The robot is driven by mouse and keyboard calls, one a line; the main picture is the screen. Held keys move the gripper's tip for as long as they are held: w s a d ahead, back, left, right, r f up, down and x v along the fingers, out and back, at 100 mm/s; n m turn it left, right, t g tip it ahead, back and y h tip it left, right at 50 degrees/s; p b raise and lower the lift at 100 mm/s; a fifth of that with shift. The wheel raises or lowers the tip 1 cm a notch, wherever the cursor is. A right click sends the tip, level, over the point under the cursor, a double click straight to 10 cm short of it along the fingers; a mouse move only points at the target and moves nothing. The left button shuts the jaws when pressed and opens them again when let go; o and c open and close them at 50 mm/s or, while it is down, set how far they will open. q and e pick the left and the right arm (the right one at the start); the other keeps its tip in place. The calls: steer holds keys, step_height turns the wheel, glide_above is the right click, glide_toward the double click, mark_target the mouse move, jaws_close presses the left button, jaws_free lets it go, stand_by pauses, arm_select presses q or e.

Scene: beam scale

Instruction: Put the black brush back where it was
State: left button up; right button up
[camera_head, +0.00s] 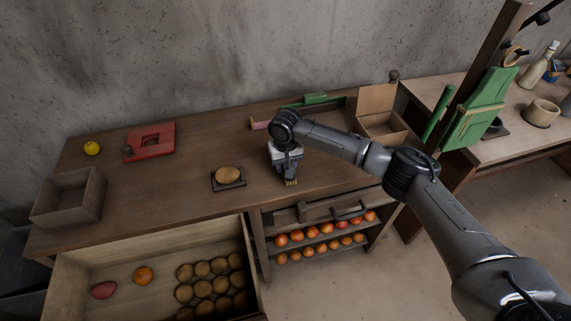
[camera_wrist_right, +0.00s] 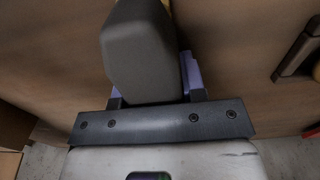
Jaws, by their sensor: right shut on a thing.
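The black brush (camera_wrist_right: 140,50) is a dark grey block in the right wrist view, with a little yellow at its far end. It is between the fingers of my right gripper (camera_wrist_right: 155,90), which is shut on it. In the head view my right gripper (camera_head: 287,163) points down over the front middle of the wooden table (camera_head: 190,200), and the brush's yellowish bristles (camera_head: 291,183) show below it. The rest of the brush is mostly hidden there. I cannot tell whether the bristles touch the tabletop. My left gripper is not in view.
A dark tray with a potato (camera_head: 228,175) lies left of the gripper. Also on the table are a red object (camera_head: 151,138), a wooden bin (camera_head: 70,198), a green object (camera_head: 315,98) and an open box (camera_head: 380,100). An open drawer (camera_head: 130,262) juts out in front.

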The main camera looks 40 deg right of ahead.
steer(key=o, duration=0.9)
steer(key=shift+f, duration=0.1)
step_height(320, 180, up, 12)
steer(key=shift+r+p, duration=0.15)
steer(key=shift+p, duration=0.15)
stand_by(0.3)
